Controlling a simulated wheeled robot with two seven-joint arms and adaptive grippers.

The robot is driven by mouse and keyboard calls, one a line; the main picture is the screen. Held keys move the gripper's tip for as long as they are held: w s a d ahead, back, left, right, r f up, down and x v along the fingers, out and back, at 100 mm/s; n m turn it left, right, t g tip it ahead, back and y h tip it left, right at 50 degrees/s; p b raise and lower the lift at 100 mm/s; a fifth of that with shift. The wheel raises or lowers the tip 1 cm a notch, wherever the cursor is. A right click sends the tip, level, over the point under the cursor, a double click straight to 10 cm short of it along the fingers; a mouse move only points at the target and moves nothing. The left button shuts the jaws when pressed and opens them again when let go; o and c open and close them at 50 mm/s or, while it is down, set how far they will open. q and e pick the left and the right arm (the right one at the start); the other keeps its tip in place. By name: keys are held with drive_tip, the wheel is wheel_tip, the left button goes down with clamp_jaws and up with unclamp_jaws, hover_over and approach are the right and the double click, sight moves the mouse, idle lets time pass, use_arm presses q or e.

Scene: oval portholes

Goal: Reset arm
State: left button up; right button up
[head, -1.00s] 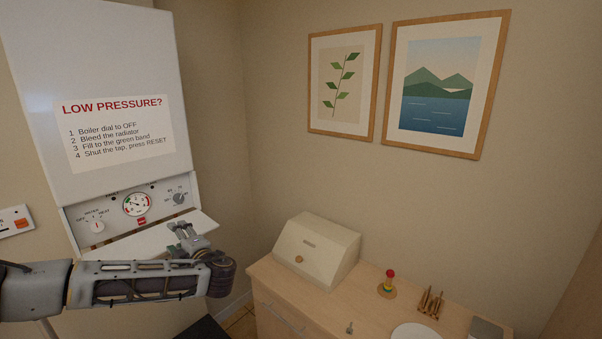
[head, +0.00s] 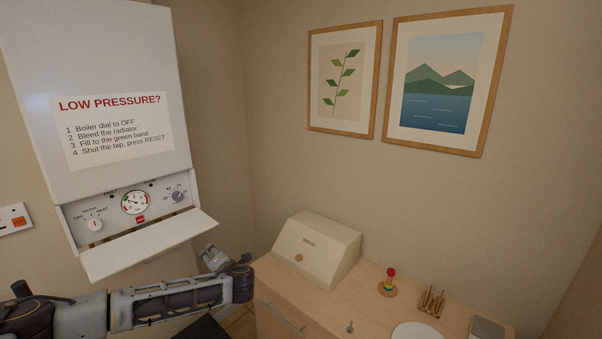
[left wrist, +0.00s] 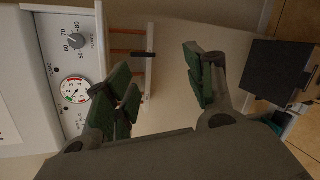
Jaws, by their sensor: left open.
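The white boiler (head: 95,85) hangs at the left. Its control panel carries a mode dial (head: 95,224), a round pressure gauge (head: 135,202), a temperature knob (head: 177,196) and a small red button (head: 140,219). The panel's flap (head: 150,245) is folded down. My left gripper (head: 209,254) is just right of and below the flap, apart from the panel. In the left wrist view its green-padded fingers (left wrist: 160,75) are spread with nothing between them. The gauge also shows there (left wrist: 75,90), beside the temperature knob (left wrist: 76,40). My right gripper is out of view.
A wooden cabinet (head: 275,307) stands right of my left gripper, with a cream bread box (head: 317,252), a stacking toy (head: 389,283) and a wooden rack (head: 432,302) on top. Copper pipes (left wrist: 126,32) show in the wrist view.

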use_arm(q)
drive_tip(key=s+d+f+n+g+h+b, duration=0.1)
drive_tip(key=d+f+n+h, duration=0.3)
drive_tip(key=f, duration=0.7)
drive_tip(key=d+f+n+g, duration=0.2)
drive_tip(key=f+n, duration=0.4)
drive_tip(key=f, duration=0.5)
drive_tip(key=s+a+f+n+g+h+b, duration=0.1)
drive_tip(key=s+f+n+g+h, duration=0.1)
drive_tip(key=s+f+n, duration=1.1)
drive_tip(key=s+a+f+n+g+h, duration=0.1)
drive_tip(key=s+f+n+g+h, duration=0.1)
drive_tip(key=s+f, duration=1.25)
drive_tip(key=s+f+n+g, duration=0.1)
drive_tip(key=s+f+n, duration=0.3)
drive_tip(key=s+f, duration=0.3)
drive_tip(key=s+a+f+n+g, duration=0.1)
drive_tip(key=s+f+n, duration=0.4)
drive_tip(key=s, duration=1.2)
drive_tip(key=s+a+f+n+g+b, duration=0.1)
drive_tip(key=s+f+n, duration=0.4)
drive_tip(key=s, duration=0.8)
wheel_tip(320, 180, down, 4)
drive_tip(key=shift+r+h, duration=0.1)
drive_tip(key=shift+h, duration=0.3)
drive_tip(key=shift+d, duration=0.1)
